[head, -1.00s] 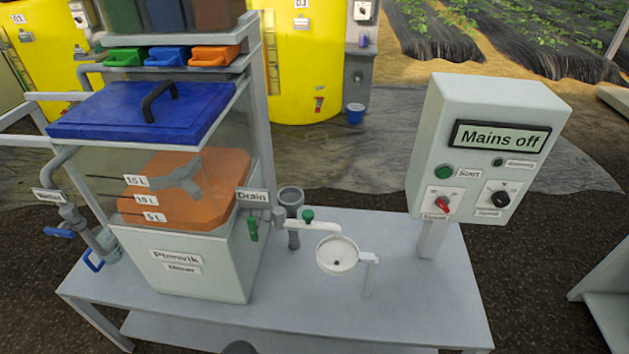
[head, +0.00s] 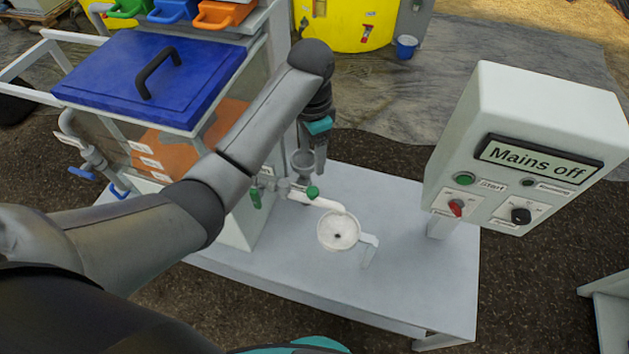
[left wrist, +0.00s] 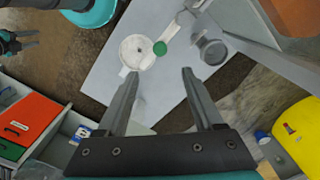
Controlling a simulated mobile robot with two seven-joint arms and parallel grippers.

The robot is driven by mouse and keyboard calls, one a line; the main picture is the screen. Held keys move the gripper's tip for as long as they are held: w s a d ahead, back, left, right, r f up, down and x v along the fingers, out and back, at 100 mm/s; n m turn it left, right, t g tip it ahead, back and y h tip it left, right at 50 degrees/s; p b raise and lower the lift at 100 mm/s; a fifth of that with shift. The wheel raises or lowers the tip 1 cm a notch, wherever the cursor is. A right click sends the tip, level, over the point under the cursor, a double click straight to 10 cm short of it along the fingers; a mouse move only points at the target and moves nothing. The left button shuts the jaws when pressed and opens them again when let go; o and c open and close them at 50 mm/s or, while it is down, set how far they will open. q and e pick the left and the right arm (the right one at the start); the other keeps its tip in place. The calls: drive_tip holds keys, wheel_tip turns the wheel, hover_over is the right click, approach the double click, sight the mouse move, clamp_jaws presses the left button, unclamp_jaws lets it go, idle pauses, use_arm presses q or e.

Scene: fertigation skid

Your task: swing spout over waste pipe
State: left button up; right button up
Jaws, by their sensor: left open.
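The white spout (head: 324,203) runs from the drain valve at the tank toward a white round dish (head: 338,231); its free end is over the dish's back rim. A green knob (head: 312,192) sits on it. The grey upright waste pipe (head: 302,164) stands behind the spout, apart from its end. My left gripper (head: 320,165) points down beside the waste pipe, its fingers partly hard to make out. In the left wrist view my left gripper (left wrist: 158,80) is open and empty, with the spout (left wrist: 175,32) and waste pipe (left wrist: 211,50) beyond it. My right gripper (left wrist: 28,40) shows small, fingers apart.
A control box (head: 530,150) reading "Mains off" stands on the table's right. The tank with a blue lid (head: 150,75) is at left, partly behind my left arm. The table top (head: 410,265) is clear between the dish and the box.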

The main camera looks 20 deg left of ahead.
sight(312, 191)
use_arm(q)
wheel_tip(312, 191, down, 12)
drive_tip(key=shift+b, duration=1)
drive_tip(key=shift+f, duration=0.65)
use_arm(e)
drive_tip(key=shift+w+a+f, duration=0.1)
drive_tip(key=shift+a+f, duration=0.1)
drive_tip(key=shift+f, duration=0.4)
drive_tip(key=shift+w+a+f, duration=0.1)
drive_tip(key=shift+a+f, duration=0.05)
drive_tip(key=shift+f, duration=0.45)
drive_tip(key=shift+d, duration=0.1)
use_arm(q)
clamp_jaws()
